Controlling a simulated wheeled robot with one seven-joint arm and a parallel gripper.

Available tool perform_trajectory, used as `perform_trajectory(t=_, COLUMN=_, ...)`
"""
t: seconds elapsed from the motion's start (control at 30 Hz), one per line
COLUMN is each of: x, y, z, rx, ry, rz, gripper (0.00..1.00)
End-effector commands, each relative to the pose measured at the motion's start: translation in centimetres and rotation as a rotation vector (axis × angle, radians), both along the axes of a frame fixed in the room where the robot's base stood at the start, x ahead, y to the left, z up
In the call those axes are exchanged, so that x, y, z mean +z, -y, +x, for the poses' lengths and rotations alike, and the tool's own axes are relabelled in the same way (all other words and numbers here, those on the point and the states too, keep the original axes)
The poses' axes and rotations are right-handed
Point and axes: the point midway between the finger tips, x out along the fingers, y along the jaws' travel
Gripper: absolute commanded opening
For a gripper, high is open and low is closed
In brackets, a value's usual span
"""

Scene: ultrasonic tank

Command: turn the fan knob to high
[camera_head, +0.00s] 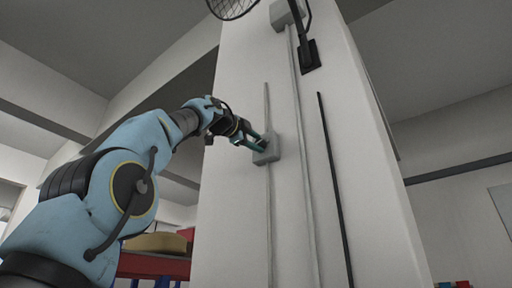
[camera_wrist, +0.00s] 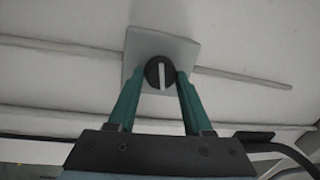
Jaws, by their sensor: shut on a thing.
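The fan knob (camera_wrist: 159,73) is a round black dial with a white pointer line. It sits on a pale grey square control box (camera_wrist: 184,52) on the pillar. In the wrist view the pointer line runs nearly straight up and down in the picture. My gripper (camera_wrist: 160,82) has its two green fingers shut on the knob, one at each side. In the head view my gripper (camera_head: 258,144) reaches from the left to the control box (camera_head: 268,155), and the knob is hidden there. I see no legible setting marks around the knob.
The white pillar (camera_head: 226,220) carries thin vertical conduits (camera_head: 305,190) and a dark one (camera_head: 335,185). A wall fan (camera_head: 232,8) with its black bracket (camera_head: 309,56) is above. A red shelf (camera_head: 153,266) with a tan object (camera_head: 155,243) stands behind my arm at the lower left.

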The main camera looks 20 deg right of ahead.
Motion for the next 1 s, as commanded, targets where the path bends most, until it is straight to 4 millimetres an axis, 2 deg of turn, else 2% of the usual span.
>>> perform_trajectory(t=0.43, x=-0.09, y=0.00, z=0.09, rx=-0.002, ry=0.225, rz=0.125, gripper=0.00)
perform_trajectory(t=1.0, x=-0.07, y=0.00, z=0.07, rx=-0.001, ry=0.270, rz=0.150, gripper=0.00)
